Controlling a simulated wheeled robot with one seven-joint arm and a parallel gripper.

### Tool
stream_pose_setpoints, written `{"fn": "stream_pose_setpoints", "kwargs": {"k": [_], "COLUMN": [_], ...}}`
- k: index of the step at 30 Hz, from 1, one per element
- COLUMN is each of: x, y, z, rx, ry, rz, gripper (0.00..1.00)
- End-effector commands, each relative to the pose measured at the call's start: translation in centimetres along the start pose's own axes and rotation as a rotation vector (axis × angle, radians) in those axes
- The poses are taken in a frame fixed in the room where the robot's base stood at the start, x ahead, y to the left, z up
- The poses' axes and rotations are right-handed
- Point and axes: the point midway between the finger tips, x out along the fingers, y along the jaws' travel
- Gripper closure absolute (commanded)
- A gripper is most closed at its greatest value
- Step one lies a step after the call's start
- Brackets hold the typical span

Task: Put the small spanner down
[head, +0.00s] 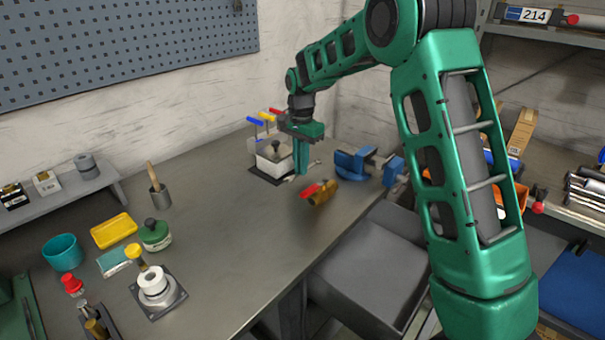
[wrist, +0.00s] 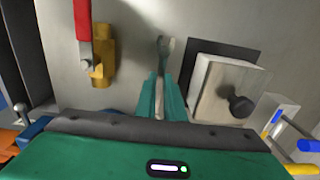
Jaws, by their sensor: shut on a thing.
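My gripper (head: 301,168) is at the far end of the workbench, pointing down near the bench top. In the wrist view its green fingers (wrist: 161,98) are shut on the small spanner (wrist: 164,47). The spanner is grey metal, and its open jaw end sticks out past the fingertips; the rest is between or behind the fingers. I cannot tell whether the spanner touches the bench.
A brass valve with a red handle (head: 320,192) lies in front of the gripper. A blue vise (head: 356,163) stands to the right. A white box with a dark knob (head: 272,158) sits on a dark plate to the left. The middle of the workbench (head: 235,225) is clear.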

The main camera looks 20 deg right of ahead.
Motion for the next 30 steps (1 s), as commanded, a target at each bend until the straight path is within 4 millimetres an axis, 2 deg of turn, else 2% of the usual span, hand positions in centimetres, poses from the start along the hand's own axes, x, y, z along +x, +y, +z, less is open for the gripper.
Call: {"fn": "stream_pose_setpoints", "kwargs": {"k": [6, 16, 17, 18, 19, 30], "x": [2.8, 3.1, 3.1, 3.1, 3.1, 2.7], "y": [0.0, 0.0, 0.0, 0.0, 0.0, 0.0], "z": [0.1, 0.0, 0.0, 0.0, 0.0, 0.0], "rx": [-0.001, 0.0, 0.0, 0.0, 0.0, 0.0], "ry": [-0.001, -0.001, -0.001, 0.0, 0.0, 0.0], "rz": [0.002, 0.001, 0.001, 0.001, 0.001, -0.001], "gripper": [1.0, 1.0, 0.86, 0.77, 0.72, 0.72]}}
